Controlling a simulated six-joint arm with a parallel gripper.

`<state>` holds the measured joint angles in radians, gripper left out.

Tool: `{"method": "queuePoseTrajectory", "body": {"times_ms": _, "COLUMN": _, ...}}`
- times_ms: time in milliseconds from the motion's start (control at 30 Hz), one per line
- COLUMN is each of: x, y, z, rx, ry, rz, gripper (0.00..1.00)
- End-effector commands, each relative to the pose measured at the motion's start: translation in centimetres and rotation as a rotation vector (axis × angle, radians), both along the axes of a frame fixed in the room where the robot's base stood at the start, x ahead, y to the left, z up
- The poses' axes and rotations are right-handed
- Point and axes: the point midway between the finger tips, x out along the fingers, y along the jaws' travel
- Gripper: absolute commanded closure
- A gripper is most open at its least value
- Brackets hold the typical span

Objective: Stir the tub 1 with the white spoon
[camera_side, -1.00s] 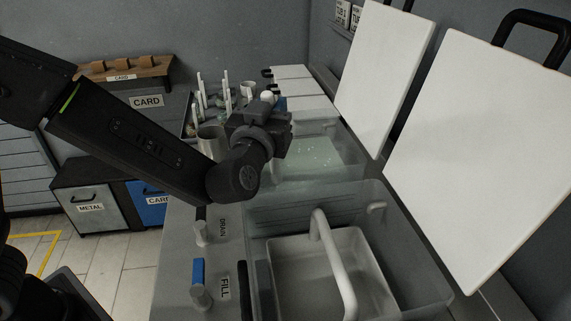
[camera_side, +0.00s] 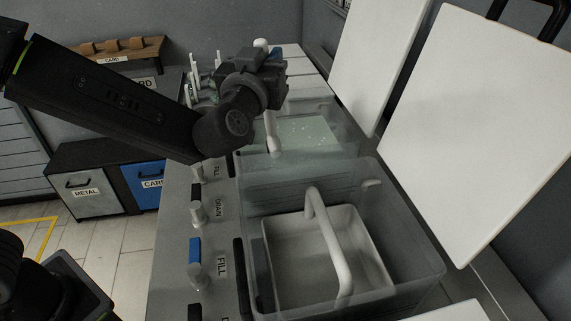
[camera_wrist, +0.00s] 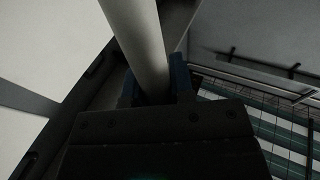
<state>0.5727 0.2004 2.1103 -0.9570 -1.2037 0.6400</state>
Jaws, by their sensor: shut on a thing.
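My gripper (camera_side: 268,70) is shut on the white spoon (camera_side: 271,138). The spoon hangs almost upright, with its rounded top above the jaws and its lower end below them. In the wrist view the pale shaft (camera_wrist: 138,35) runs between the blue-padded fingers of my gripper (camera_wrist: 157,88). In the side view the spoon's lower end overlaps the left part of the far clear tub (camera_side: 345,142), which holds pale greenish liquid. I cannot tell whether the spoon touches the liquid. No number shows on either tub, so I cannot tell which is tub 1.
A nearer clear tub (camera_side: 415,262) holds a white basket (camera_side: 375,245) with an arched handle. Two large white lids (camera_side: 478,130) (camera_side: 378,60) stand raised along the right. Utensils stand behind my arm.

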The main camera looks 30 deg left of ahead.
Motion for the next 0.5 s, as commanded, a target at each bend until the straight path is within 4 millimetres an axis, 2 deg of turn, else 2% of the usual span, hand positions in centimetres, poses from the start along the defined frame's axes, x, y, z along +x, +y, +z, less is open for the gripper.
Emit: {"method": "queuePoseTrajectory", "body": {"times_ms": 500, "x": 0.0, "y": 0.2, "z": 3.9, "rx": 0.001, "ry": 0.000, "rz": 0.005, "gripper": 1.00}}
